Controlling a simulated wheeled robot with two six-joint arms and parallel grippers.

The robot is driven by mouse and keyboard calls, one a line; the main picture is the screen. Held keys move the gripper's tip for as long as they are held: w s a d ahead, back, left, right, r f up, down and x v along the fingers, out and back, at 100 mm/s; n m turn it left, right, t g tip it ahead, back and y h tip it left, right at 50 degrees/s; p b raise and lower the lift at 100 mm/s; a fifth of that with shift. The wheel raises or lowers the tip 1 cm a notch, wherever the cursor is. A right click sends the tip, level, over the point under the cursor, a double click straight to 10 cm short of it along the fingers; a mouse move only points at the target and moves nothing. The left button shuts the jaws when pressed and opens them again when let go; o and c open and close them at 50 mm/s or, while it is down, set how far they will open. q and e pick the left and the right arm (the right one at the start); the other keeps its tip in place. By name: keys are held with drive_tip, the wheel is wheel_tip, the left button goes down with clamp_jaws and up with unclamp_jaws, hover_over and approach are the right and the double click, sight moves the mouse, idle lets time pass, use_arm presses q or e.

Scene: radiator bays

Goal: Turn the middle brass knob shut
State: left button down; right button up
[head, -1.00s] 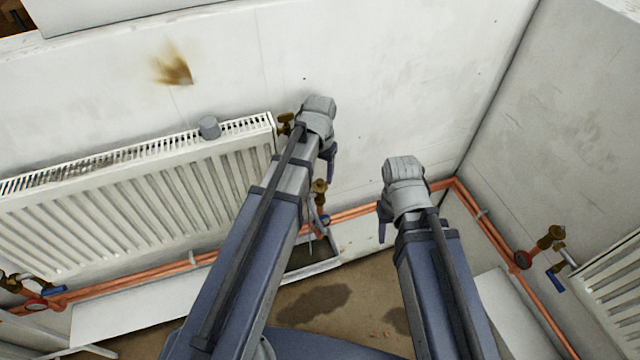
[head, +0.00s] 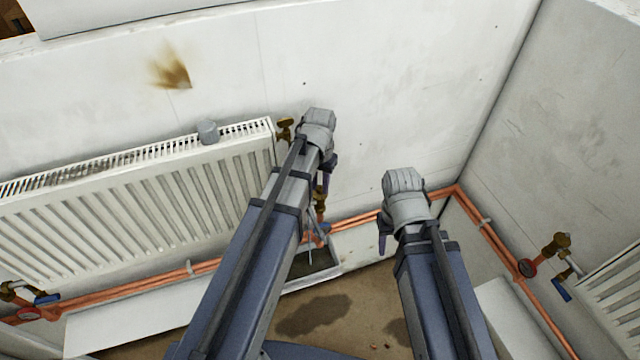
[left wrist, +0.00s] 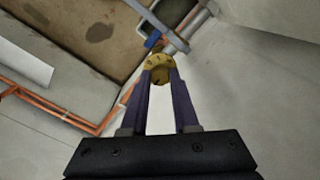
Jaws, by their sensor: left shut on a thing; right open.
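The middle brass knob (left wrist: 158,68) shows in the left wrist view between the two purple fingers of my left gripper (left wrist: 160,78), which is shut on it. The knob's round face has small dark marks. In the head view the brass of this valve (head: 319,200) is partly hidden by my left gripper (head: 325,178), just right of the radiator. A blue lever (left wrist: 153,40) sits beyond the knob in the left wrist view. My right gripper (head: 384,240) is open and empty, pointing down to the right of it.
A white radiator (head: 130,195) hangs left, with a grey cap (head: 207,131) on top and a brass fitting (head: 285,127) at its upper corner. Copper pipes (head: 500,240) run along the walls. Another brass valve (head: 557,245) is at the right.

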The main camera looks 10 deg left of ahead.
use_arm(q)
drive_tip(key=shift+m, duration=0.4)
drive_tip(key=m, duration=0.2)
drive_tip(key=shift+m, duration=0.4)
drive_tip(key=m, duration=0.4)
drive_tip(key=shift+m, duration=0.3)
drive_tip(key=m, duration=0.4)
drive_tip(key=shift+m, duration=2.1)
drive_tip(key=c, duration=0.7)
unclamp_jaws()
